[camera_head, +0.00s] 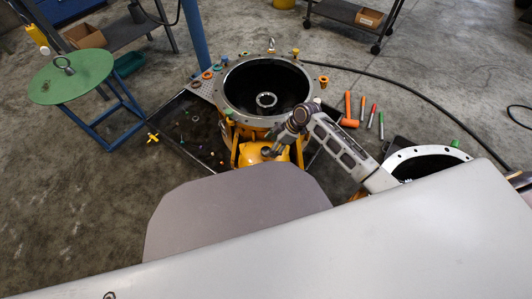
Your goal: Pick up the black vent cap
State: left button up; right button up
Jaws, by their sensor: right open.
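I cannot make out the black vent cap for certain; it is too small to tell or hidden. A large transmission housing (230,100) with a round metal rim and dark bore stands at the centre, with a yellow part (250,155) at its near side. My right arm reaches in from the right, across the near right side of the housing. My right gripper (268,153) is small and dark here, over the yellow part; it is open, and I see nothing held in it. Whether it touches the yellow part I cannot tell. My left gripper is not in view.
A dark tray (190,128) with small parts lies left of the housing. A second round housing (458,157) stands at the right. A green round table (72,80) stands at the left.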

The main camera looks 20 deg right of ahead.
aim_at(266, 150)
jog(key=shift+b+x, duration=0.6)
jog(key=shift+x, duration=0.35)
jog(key=shift+b+x, duration=0.45)
jog(key=shift+x, duration=0.55)
jog(key=c, duration=1.1)
jog(key=shift+r, duration=0.1)
jog(key=shift+c, duration=0.3)
